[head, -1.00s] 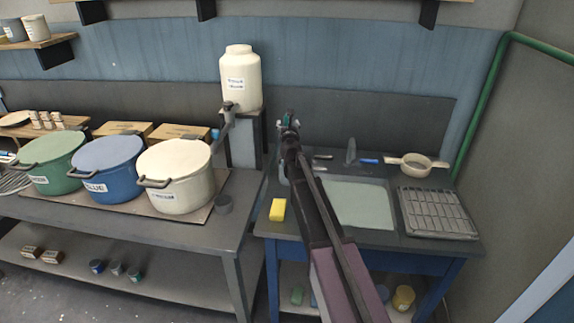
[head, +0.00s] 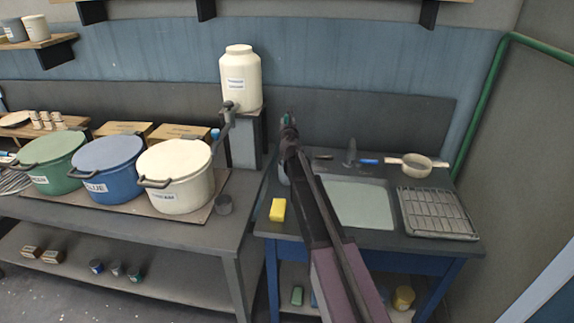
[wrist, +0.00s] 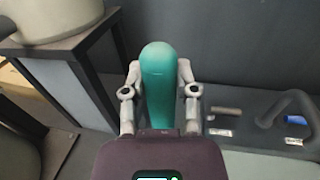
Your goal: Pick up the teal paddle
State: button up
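The teal paddle (wrist: 158,85) stands upright in the wrist view, its rounded end up, between the two fingers of my gripper (wrist: 158,78). The fingers press against both its sides, and its lower part is hidden behind the gripper body. In the head view my gripper (head: 288,122) is above the back left of the sink bench, and only a small teal bit of the paddle (head: 287,119) shows at its tip.
A white jar (head: 241,80) on a stand (head: 243,145) is close left of my gripper. The dark wall is behind.

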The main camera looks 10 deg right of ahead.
grip_shut()
jog(key=shift+r, duration=0.1)
notch_tip(320, 180, up, 18)
jog(key=p, duration=1.8)
jog(key=shift+f, duration=0.25)
